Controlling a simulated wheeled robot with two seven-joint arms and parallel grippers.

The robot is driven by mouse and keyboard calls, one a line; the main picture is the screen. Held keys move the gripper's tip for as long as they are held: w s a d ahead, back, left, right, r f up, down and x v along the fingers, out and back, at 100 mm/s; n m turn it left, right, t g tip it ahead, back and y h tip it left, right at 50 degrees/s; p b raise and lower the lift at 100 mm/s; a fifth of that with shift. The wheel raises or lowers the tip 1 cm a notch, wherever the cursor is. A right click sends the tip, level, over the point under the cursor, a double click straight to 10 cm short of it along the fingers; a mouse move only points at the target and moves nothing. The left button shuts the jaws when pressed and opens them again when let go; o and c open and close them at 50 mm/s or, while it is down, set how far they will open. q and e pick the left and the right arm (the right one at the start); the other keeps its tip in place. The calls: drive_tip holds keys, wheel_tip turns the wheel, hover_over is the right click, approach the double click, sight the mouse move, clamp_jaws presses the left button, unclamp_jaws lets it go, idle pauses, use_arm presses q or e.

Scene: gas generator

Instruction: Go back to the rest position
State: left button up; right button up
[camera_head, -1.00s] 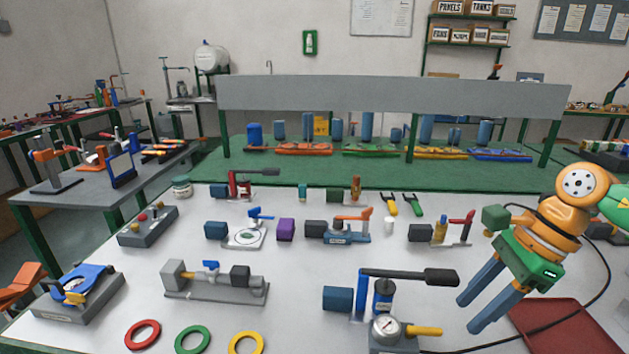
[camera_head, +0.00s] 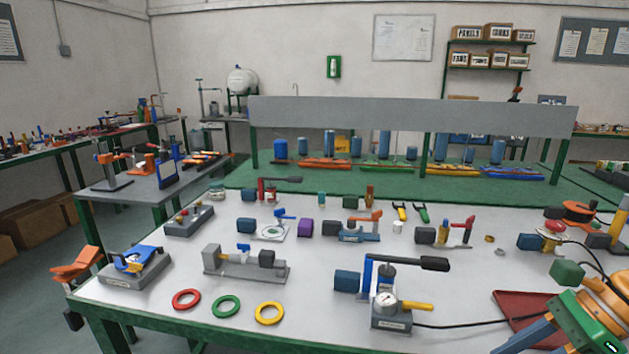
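My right gripper (camera_head: 522,340) shows at the lower right in the head view, with a green body, an orange wrist and blue fingers. The picture's bottom edge cuts off its fingertips. Its fingers look apart, and I see nothing held between them. It is over the front right of the white worktable (camera_head: 330,300), beside the dark red tray (camera_head: 505,303), and hides part of that tray. My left gripper is not in view.
A gauge device (camera_head: 388,305) with a black cable stands left of the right gripper. Red (camera_head: 186,299), green (camera_head: 226,306) and yellow (camera_head: 269,313) rings lie near the front edge. A grey shelf panel (camera_head: 410,116) stands over the green back bench (camera_head: 300,178).

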drive_tip(key=s+a+f+m+t+y, duration=0.55)
drive_tip(key=f+m+t+y, duration=0.35)
drive_tip(key=f, duration=0.2)
drive_tip(key=w+d+f+m+t+h, duration=0.2)
drive_tip(key=d+f+m+h, duration=0.45)
drive_tip(key=f+m, duration=0.35)
drive_tip(key=w+d+f+m+t+h, duration=0.1)
drive_tip(key=w+d+f+m+h, duration=0.1)
drive_tip(key=d+f+m+h, duration=0.75)
drive_tip(key=s+d+f+m+g+h, duration=0.3)
drive_tip(key=s+f+m+g, duration=0.2)
drive_tip(key=s+f+m, duration=0.4)
drive_tip(key=s+d+f+m+g+h, duration=0.1)
drive_tip(key=s+d+f+m+g, duration=0.1)
drive_tip(key=s+m+g, duration=0.35)
drive_tip(key=s+d+f+m+g+h, duration=0.1)
drive_tip(key=s+d+f+m+g, duration=0.15)
drive_tip(key=s, duration=0.65)
drive_tip(key=s+a+f+m+y, duration=0.1)
drive_tip(key=a+f+y, duration=0.25)
drive_tip(key=a, duration=1.15)
drive_tip(key=s+a+f+y, duration=0.15)
drive_tip(key=a+f, duration=0.25)
drive_tip(key=a, duration=1)
wheel_tip(320, 180, up, 10)
drive_tip(key=p, duration=1)
drive_tip(key=shift+w, duration=0.35)
